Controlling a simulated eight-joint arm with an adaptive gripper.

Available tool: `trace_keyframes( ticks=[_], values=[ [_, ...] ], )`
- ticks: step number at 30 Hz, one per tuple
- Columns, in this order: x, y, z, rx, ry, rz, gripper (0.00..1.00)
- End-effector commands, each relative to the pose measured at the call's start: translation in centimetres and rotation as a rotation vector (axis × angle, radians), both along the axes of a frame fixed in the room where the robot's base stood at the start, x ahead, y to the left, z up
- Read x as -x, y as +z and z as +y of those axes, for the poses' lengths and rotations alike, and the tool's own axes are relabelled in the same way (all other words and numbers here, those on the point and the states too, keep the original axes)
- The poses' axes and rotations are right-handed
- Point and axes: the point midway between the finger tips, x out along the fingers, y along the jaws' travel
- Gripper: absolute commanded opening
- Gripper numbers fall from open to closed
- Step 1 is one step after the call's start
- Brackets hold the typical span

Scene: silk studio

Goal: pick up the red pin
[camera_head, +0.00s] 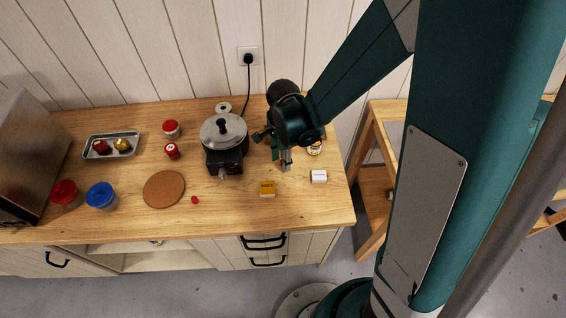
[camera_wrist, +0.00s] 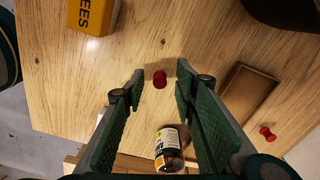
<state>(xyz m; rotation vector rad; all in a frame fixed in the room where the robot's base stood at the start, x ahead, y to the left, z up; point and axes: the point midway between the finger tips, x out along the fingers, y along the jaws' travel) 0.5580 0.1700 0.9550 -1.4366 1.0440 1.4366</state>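A small red pin (camera_wrist: 159,79) lies on the wooden worktop in the wrist view, between and just beyond my fingertips. A second small red pin-like piece (camera_wrist: 267,134) lies at the right of that view, outside the fingers. My gripper (camera_wrist: 160,73) is open, with green padded fingers on either side of the first pin and nothing held. In the head view my gripper (camera_head: 285,163) points down over the right part of the worktop, and the pin beneath it is mostly hidden. Whether the fingertips touch the worktop I cannot tell.
A brown flat block (camera_wrist: 246,92) is right of the fingers. A lidded pot (camera_head: 223,132) stands left of the gripper.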

Motion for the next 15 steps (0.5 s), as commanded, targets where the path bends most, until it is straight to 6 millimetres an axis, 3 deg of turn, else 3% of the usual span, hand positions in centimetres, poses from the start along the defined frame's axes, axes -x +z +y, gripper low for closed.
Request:
trace_keyframes(
  ticks=[15],
  values=[
    [0.02, -0.91, -0.01, 0.000, 0.000, 0.000, 0.29]
  ],
)
